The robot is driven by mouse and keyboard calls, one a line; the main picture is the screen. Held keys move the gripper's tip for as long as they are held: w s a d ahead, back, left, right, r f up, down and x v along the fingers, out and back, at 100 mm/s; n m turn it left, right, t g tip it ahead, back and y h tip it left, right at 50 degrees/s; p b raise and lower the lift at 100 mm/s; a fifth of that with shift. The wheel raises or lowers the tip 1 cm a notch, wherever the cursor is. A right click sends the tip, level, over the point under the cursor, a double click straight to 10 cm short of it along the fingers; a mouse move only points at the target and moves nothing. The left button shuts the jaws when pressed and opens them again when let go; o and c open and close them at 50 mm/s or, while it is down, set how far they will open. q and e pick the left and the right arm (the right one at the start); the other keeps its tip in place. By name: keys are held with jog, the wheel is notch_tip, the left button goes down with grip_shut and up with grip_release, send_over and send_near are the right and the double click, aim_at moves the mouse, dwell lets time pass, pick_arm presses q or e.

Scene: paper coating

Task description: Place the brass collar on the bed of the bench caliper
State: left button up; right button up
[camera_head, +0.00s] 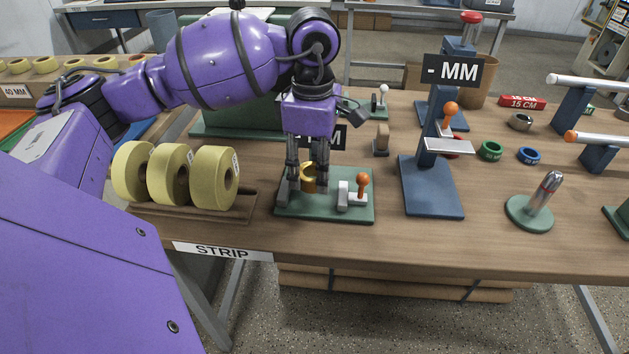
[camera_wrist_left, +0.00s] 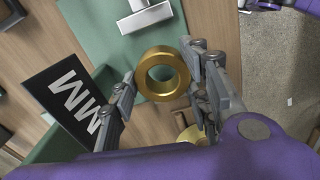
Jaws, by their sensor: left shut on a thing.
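The brass collar (camera_head: 312,180) is a gold ring between the fingers of my left gripper (camera_head: 308,186). The gripper is shut on it, pointing down over the bench caliper. The caliper has a green base (camera_head: 330,211), a pale grey jaw block and an orange-knobbed lever. In the left wrist view the collar (camera_wrist_left: 184,75) sits between the two fingers (camera_wrist_left: 164,88), its hole facing the camera. The green base (camera_wrist_left: 105,30) and a pale jaw lie beyond it. Whether the collar touches the bed I cannot tell. My right gripper is out of view.
Yellow tape rolls (camera_head: 215,178) stand on a wooden holder close to the left of the caliper. A blue gauge stand (camera_head: 434,195) with a "- MM" sign is to the right. A green-based metal post (camera_head: 530,212) is farther right. The table's front edge is near.

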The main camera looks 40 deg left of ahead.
aim_at(314, 197)
pick_arm(q)
notch_tip(314, 197, down, 4)
jog(key=shift+r, duration=0.1)
jog(key=shift+w, duration=0.1)
jog(key=shift+f, duration=0.25)
jog(key=o, duration=1.2)
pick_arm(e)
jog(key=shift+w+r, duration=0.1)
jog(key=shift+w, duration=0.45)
pick_arm(q)
jog(key=shift+r, duration=0.2)
notch_tip(314, 197, up, 12)
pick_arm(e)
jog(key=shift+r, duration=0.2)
